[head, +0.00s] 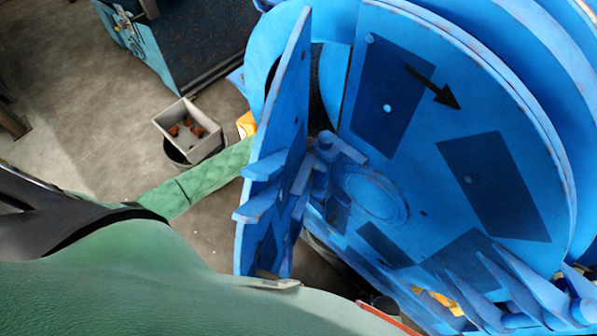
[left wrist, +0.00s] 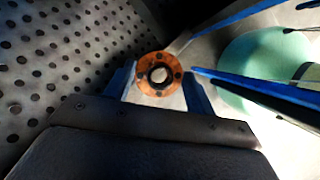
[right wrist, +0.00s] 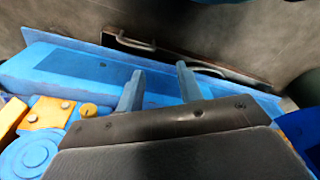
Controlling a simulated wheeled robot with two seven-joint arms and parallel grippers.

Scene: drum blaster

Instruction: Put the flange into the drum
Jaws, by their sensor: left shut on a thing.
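The flange (left wrist: 148,58), an orange ring with dark bolt holes, is between the fingertips of my left gripper (left wrist: 159,80), which is shut on it. A dark perforated drum wall (left wrist: 40,65) fills the left side of the left wrist view. In the head view the blue drum machine (head: 385,110) stands at the right, and its dark drum opening (head: 315,95) shows only partly. My left arm reaches behind the open blue door (head: 268,150), which hides the left gripper there. My right gripper (right wrist: 160,78) is open and empty above a blue surface.
A grey bin (head: 187,130) with several orange-brown parts stands on a dark round support at the left. The open door stands between my view and the left forearm. Blue brackets line the machine's lower front. A long handled panel (right wrist: 190,60) lies beyond the right fingers.

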